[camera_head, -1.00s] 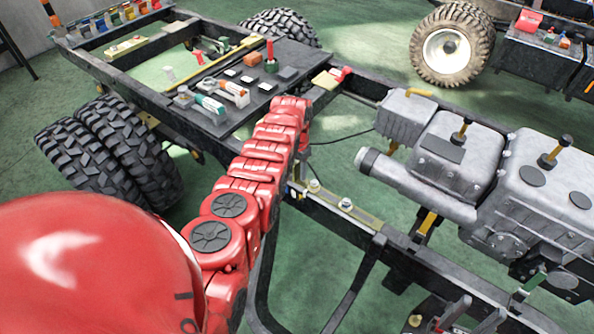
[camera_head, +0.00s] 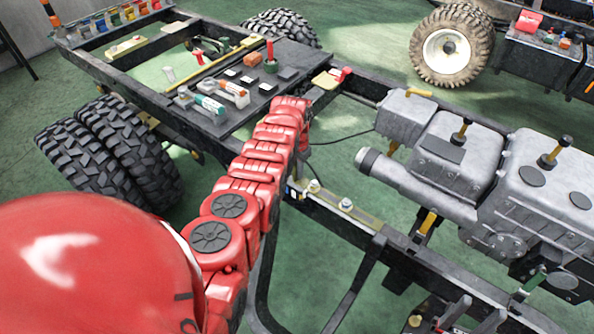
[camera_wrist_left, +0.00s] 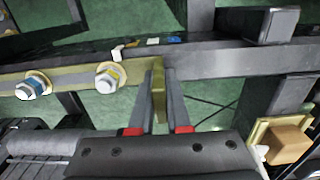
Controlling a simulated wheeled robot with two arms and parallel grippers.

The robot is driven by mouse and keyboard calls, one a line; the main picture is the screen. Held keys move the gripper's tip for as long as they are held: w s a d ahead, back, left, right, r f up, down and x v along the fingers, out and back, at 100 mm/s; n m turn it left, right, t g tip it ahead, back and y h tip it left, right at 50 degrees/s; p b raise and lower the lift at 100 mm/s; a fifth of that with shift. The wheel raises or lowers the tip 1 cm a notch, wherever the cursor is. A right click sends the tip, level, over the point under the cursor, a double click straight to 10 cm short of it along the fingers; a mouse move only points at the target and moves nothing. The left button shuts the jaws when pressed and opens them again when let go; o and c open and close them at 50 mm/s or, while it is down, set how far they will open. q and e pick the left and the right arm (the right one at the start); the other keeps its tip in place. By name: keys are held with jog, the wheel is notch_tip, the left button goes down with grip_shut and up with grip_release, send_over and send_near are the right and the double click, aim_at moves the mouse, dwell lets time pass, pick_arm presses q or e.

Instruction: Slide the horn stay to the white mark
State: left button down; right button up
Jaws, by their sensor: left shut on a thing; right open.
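The horn stay (camera_head: 366,215) is a dull yellow flat strip on the dark chassis rail, also in the left wrist view (camera_wrist_left: 68,80). Two bolts with washers sit along it. Its upright tab (camera_wrist_left: 158,88) is between the fingers of my left gripper (camera_wrist_left: 160,100), which is shut on it. In the head view my red left arm hides most of that grip. My right gripper (camera_head: 470,314) is open at the bottom edge of the head view, partly cut off.
The grey engine (camera_head: 455,160) stands to the right of the rail. A dark plate (camera_head: 285,75) with small parts lies across the frame at the back. Double tyres (camera_head: 110,150) stand at the left. A wooden block (camera_wrist_left: 287,143) is at the right of the wrist view.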

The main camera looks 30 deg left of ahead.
dwell(0.8)
pick_arm(q)
jog(key=shift+a+f+b, duration=0.1)
jog(key=shift+f+b, duration=0.05)
jog(key=shift+b, duration=0.3)
jog(key=a+b, duration=0.2)
jog(key=b, duration=0.2)
jog(key=a+b, duration=0.2)
jog(key=b, duration=0.2)
jog(key=shift+w+f+b, duration=0.15)
jog(key=shift+w+b, duration=0.25)
jog(key=shift+a, duration=0.2)
jog(key=shift+s+r, duration=0.1)
jog(key=shift+r, duration=0.2)
jog(key=c, duration=0.9)
grip_release()
